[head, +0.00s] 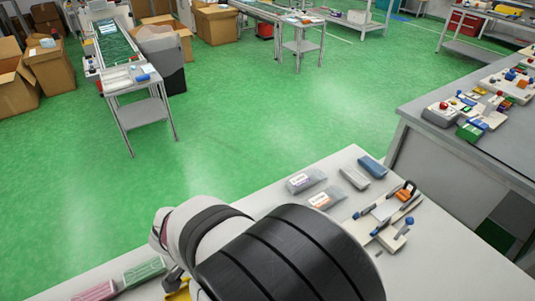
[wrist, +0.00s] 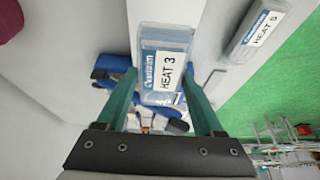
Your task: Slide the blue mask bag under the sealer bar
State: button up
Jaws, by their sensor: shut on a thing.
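In the wrist view my gripper (wrist: 161,72) has its two green fingers on either side of a blue-and-white pack (wrist: 152,60) marked HEAT 3, and is shut on it. I cannot tell whether this pack is the blue mask bag. In the head view my arm's dark link hides the gripper and what it holds. The sealer (head: 384,212), a pale fixture with blue knobs and an orange-black part, stands right of my arm. Blue parts (wrist: 115,67) show behind the fingers in the wrist view.
A green pack (head: 145,270) and a pink pack (head: 95,291) lie at left. A HEAT 5 pack (wrist: 258,30) lies near the edge in the wrist view.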

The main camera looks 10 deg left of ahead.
notch_tip(320, 180, down, 6)
jog(key=shift+w+d+f, duration=0.3)
jog(key=shift+w+d, duration=0.6)
jog(key=shift+d, duration=0.05)
jog(key=shift+w+d+f, duration=0.1)
jog(key=shift+w+d, duration=0.25)
jog(key=shift+w, duration=0.05)
jog(key=shift+f, duration=0.2)
dwell(0.3)
jog(key=o, duration=1.3)
jog(key=shift+o, duration=0.2)
jog(key=shift+r, duration=0.1)
jog(key=shift+r, duration=0.9)
